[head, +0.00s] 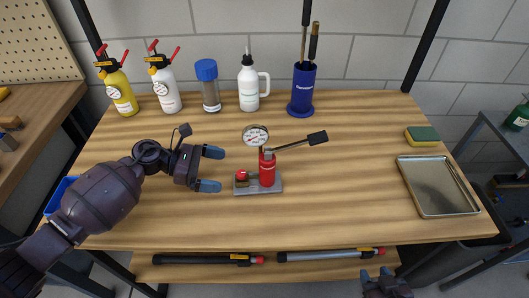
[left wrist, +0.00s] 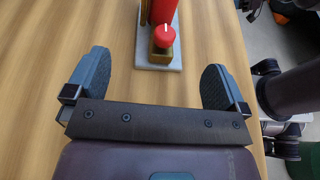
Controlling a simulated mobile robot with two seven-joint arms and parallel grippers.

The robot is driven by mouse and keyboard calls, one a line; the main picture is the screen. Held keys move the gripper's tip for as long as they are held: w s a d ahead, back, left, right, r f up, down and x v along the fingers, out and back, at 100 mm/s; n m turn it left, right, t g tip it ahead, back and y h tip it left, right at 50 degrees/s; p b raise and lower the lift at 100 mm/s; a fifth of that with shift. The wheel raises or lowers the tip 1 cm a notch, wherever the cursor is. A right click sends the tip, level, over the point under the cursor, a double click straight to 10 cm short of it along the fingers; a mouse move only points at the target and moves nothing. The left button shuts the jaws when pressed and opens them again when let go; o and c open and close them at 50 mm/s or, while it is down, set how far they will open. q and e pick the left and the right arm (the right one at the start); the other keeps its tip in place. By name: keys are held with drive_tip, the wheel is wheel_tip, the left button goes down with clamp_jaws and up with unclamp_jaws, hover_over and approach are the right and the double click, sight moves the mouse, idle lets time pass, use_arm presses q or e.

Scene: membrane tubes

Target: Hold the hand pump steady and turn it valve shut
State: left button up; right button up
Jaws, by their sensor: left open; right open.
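The hand pump (head: 267,170) stands upright in the middle of the wooden table, a red cylinder on a grey base plate (head: 270,187), with a round gauge on top and a black-gripped lever out to the right. Its red valve knob (head: 242,174) sits low on the left side of the base; it also shows in the left wrist view (left wrist: 164,36), with a white mark on top, above a brass block. My left gripper (head: 211,169) is open and empty, left of the pump, fingers toward the knob and apart from it. My right gripper (head: 382,277) is open at the bottom edge, beyond the table front.
Along the back stand a yellow bottle (head: 123,97), a white bottle (head: 167,94), a blue-capped jar (head: 209,92), a spray-topped bottle (head: 248,88) and a blue holder (head: 303,86). A metal tray (head: 437,187) and sponge (head: 422,136) lie right. Two tubes lie on the lower shelf.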

sight(246, 176)
use_arm(q)
drive_tip(key=shift+s+d, duration=0.1)
drive_tip(key=shift+d, duration=0.45)
drive_tip(key=x, duration=0.7)
drive_tip(key=shift+f+b, duration=0.25)
drive_tip(key=shift+b, duration=0.05)
drive_tip(key=shift+x, duration=0.85)
drive_tip(key=shift+r, duration=0.1)
drive_tip(key=shift+c, duration=0.5)
drive_tip(key=c, duration=1.3)
